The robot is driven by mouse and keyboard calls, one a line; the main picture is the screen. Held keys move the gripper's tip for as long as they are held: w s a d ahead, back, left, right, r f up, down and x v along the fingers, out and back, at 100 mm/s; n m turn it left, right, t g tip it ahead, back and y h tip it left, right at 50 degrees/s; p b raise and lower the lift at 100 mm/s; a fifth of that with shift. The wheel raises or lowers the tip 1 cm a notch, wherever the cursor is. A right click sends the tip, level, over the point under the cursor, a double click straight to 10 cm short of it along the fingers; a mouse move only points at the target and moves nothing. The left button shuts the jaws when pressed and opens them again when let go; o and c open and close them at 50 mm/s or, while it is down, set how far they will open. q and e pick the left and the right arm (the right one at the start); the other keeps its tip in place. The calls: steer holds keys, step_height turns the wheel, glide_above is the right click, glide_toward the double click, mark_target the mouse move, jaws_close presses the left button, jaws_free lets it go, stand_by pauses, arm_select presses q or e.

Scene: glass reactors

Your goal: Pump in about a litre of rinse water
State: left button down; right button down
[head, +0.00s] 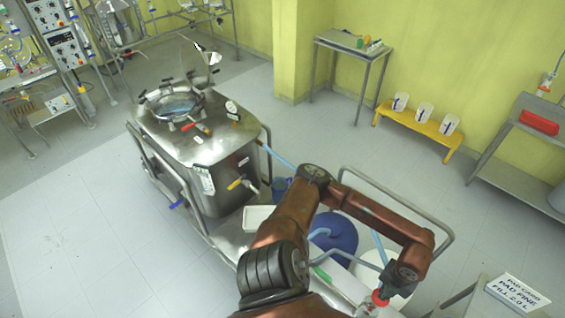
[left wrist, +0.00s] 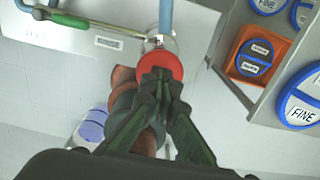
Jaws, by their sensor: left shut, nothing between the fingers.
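My left gripper (head: 388,288) is shut and empty at a red round knob (head: 379,298) at the lower right in the head view. In the left wrist view its closed fingertips (left wrist: 157,76) lie over the red knob (left wrist: 160,66); I cannot tell whether they press on it. A blue hose (left wrist: 166,16) rises beside the knob, above a white surface labelled what looks like RINSE (left wrist: 108,43). A white drum (head: 368,268) is partly hidden by my arm. A steel vessel (head: 215,150) with a round top opening stands at the left. My right gripper is out of view.
A blue drum (head: 335,232) stands beside the white one, inside a cart rail (head: 400,200). A yellow bench (head: 420,128) holds three white containers. The middle floor is clear.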

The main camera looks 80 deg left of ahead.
mark_target(379, 299)
arm_select(q)
steer(key=shift+f+b, duration=0.55)
steer(key=shift+f, duration=0.4)
step_height(379, 299, down, 4)
steer(key=b, duration=0.2)
steer(key=shift+r+b, duration=0.25)
steer(key=shift+b, duration=0.1)
steer(key=shift+r, duration=0.25)
steer(key=shift+r+p, duration=0.3)
steer(key=shift+p, duration=0.1)
step_height(379, 299, up, 8)
steer(key=p, duration=0.4)
steer(key=shift+r+p, duration=0.15)
steer(key=shift+p, duration=0.25)
